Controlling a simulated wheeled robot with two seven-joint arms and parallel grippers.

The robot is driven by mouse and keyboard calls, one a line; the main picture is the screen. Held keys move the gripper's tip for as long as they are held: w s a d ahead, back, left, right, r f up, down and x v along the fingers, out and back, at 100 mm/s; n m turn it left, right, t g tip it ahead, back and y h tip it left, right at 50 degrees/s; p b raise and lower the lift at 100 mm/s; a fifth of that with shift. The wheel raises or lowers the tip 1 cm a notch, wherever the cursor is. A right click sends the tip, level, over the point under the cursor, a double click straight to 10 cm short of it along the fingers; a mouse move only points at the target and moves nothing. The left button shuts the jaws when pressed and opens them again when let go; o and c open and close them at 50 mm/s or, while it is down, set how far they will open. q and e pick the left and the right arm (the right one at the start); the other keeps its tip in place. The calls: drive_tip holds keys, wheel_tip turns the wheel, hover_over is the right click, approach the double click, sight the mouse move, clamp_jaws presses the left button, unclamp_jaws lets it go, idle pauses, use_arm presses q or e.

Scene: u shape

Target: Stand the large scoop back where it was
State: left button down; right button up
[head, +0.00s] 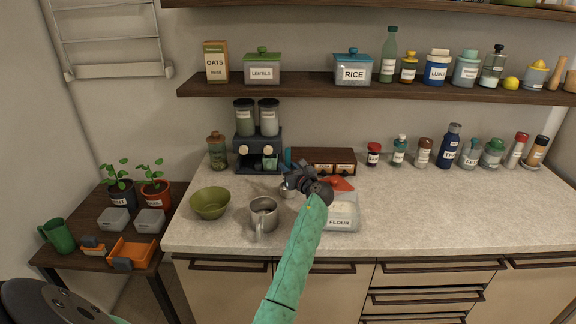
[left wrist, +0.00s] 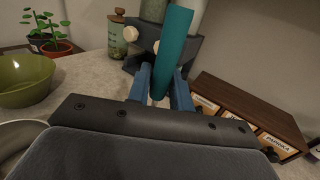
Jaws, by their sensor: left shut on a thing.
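My left gripper (head: 291,175) is over the counter, left of the flour container. In the left wrist view its blue fingers (left wrist: 160,88) are shut on a teal handle (left wrist: 172,50), which I take to be the large scoop's. The handle stands nearly upright, slightly tilted, and its top also shows in the head view (head: 287,157). A small silver bowl-like part (head: 287,191) shows below the gripper; it may be the scoop's bowl, but the join is hidden. My right gripper is not in view.
A metal mug (head: 263,213) and olive bowl (head: 210,203) stand left. Behind are a dispenser (head: 257,142) and a wooden spice drawer box (head: 322,157). The counter's right front is clear.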

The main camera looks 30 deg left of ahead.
use_arm(q)
drive_tip(key=shift+f, duration=0.1)
drive_tip(key=c, duration=1.3)
unclamp_jaws()
drive_tip(key=shift+o, duration=0.2)
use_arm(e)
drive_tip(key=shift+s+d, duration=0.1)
use_arm(q)
drive_tip(key=shift+d, duration=0.2)
drive_tip(key=shift+s+d+b, duration=0.2)
drive_tip(key=shift+d+b, duration=0.1)
drive_tip(key=shift+d, duration=0.05)
drive_tip(key=shift+s+d, duration=0.25)
drive_tip(key=shift+d, duration=0.35)
drive_tip(key=b+v, duration=0.3)
drive_tip(key=v, duration=0.6)
drive_tip(key=shift+s+d, duration=0.2)
drive_tip(key=shift+d, duration=0.05)
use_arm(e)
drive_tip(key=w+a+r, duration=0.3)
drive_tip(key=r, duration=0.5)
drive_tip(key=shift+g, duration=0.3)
